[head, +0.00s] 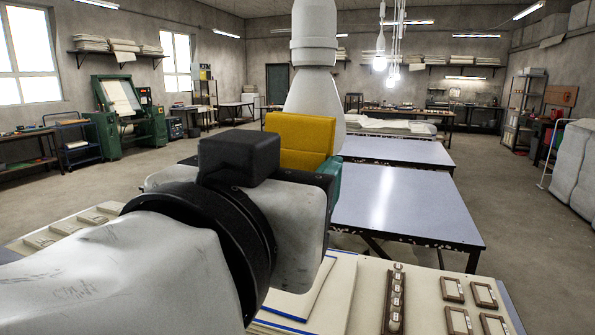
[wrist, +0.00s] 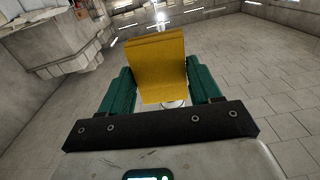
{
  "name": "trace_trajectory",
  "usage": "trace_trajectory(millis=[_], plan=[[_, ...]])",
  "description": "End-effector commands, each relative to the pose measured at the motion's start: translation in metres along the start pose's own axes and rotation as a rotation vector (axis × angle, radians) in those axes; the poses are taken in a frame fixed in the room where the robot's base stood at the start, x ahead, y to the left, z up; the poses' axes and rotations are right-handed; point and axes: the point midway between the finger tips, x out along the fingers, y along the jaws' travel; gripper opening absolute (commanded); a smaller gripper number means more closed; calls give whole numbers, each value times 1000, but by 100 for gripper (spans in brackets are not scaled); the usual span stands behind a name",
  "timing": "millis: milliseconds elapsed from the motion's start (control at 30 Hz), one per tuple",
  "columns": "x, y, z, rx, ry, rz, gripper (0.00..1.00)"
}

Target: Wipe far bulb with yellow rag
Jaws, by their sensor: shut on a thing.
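The yellow rag (head: 302,132) is a folded pad in front of me, held in my gripper (wrist: 161,78). In the wrist view the rag (wrist: 158,58) stands up between the two teal fingers. A large pale lamp fitting (head: 314,95) hangs close by; its lower part is behind the rag, and I cannot tell whether they touch. Any bulb at its lower end is hidden. Lit bulbs (head: 379,63) hang from similar, smaller-looking fittings farther back. A lit bulb also shows beyond the rag in the wrist view (wrist: 161,16). I cannot tell which one is the far bulb.
Below are a table with wooden frames (head: 456,320) and folded cloth (head: 300,292). Grey-topped tables (head: 405,205) stand beyond. A green machine (head: 120,110) is at the left, and grey padded bales (head: 575,165) are at the right. The floor between is open.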

Motion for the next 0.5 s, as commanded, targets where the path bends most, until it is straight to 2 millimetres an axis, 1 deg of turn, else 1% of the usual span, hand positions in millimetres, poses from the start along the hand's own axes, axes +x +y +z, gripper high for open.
trace_trajectory(millis=[167, 500], plan=[[1, 0, -3, 0, 0, 0, 38], [-1, -1, -29, 1, 1, 1, 38]])
